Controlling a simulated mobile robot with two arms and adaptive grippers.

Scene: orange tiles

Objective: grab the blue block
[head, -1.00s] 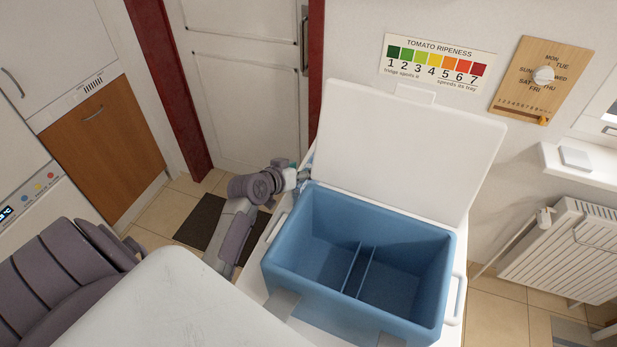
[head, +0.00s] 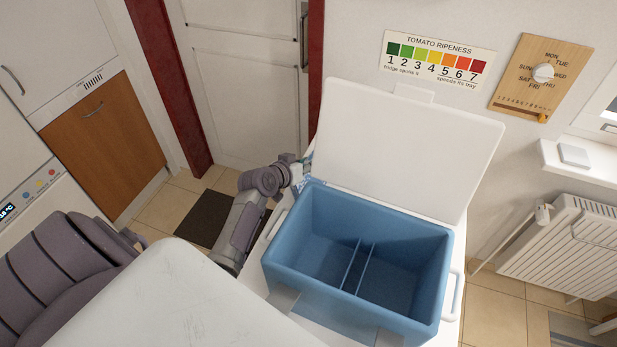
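The blue block cannot be made out for sure. A small light-blue patterned patch (head: 309,183) shows between my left gripper and the back left corner of the blue cooler box; it is too small and too covered to name. My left gripper (head: 300,167) is at the end of my purple-grey arm, just left of the raised lid. Its fingers are small and partly hidden, so whether it is open or holds something does not show. My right gripper is out of view.
The open blue cooler box (head: 285,258) has a thin double divider (head: 357,268) and looks empty. Its white lid (head: 410,150) stands raised behind it. A dark mat (head: 207,220) lies on the tiled floor. A radiator (head: 570,245) is at right.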

